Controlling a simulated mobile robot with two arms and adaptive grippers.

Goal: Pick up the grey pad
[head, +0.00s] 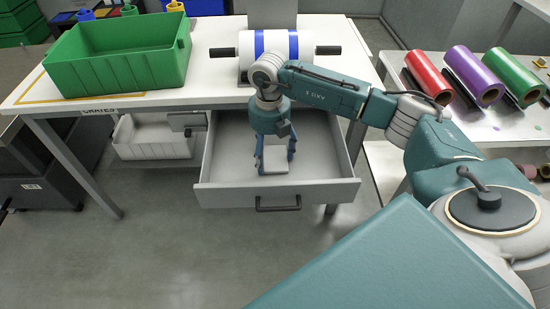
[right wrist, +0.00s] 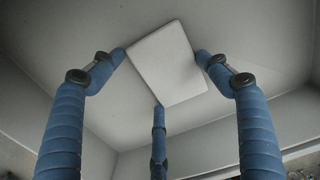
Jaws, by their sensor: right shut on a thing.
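The grey pad (head: 274,158) is a flat, pale square at my right gripper (head: 275,163), inside the open drawer (head: 330,190). In the right wrist view the pad (right wrist: 168,64) lies between the blue fingers of my right gripper (right wrist: 163,70). Fingertips touch its edges from several sides, so the gripper is shut on it. I cannot tell whether the pad rests on the drawer floor or is slightly above it. My left gripper is not in view.
A green crate (head: 85,72) and a white roll with blue bands (head: 275,43) stand on the table above the drawer. A white bin (head: 150,140) is under the table. Red (head: 427,75), purple (head: 475,72) and green (head: 513,75) rolls lie at right.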

